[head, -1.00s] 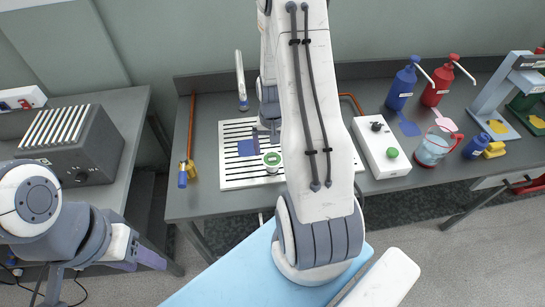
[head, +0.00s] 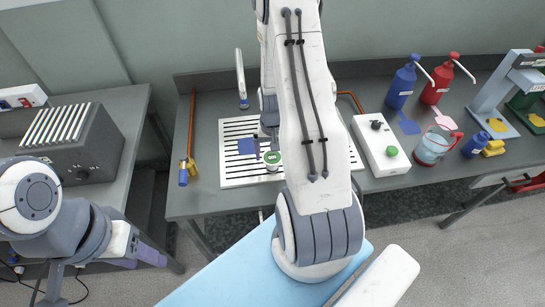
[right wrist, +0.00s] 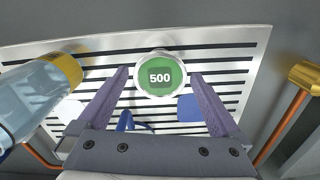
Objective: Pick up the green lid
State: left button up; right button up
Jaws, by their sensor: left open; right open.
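The green lid (head: 272,158) is round and sits on a pale round piece on the slotted metal plate of the bench. In the right wrist view the green lid (right wrist: 160,77) bears a "500" label and has a pale rim. My right gripper (right wrist: 160,74) is open, its two purple fingers on either side of the lid in that view with gaps on both sides. The fingers do not visibly touch it. In the head view my right arm partly hides this gripper. My left gripper (head: 150,257) is open and empty at the lower left, away from the bench.
A blue square (head: 248,146) lies on the slotted plate (head: 235,180) near the lid. A clear bluish cylinder with a yellow collar (right wrist: 65,70) is close at the left. A white box with a green button (head: 380,148), pump bottles (head: 402,85) and a jug (head: 432,148) stand to the right.

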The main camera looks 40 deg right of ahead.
jog(key=c, duration=1.1)
jog(key=shift+r, duration=0.1)
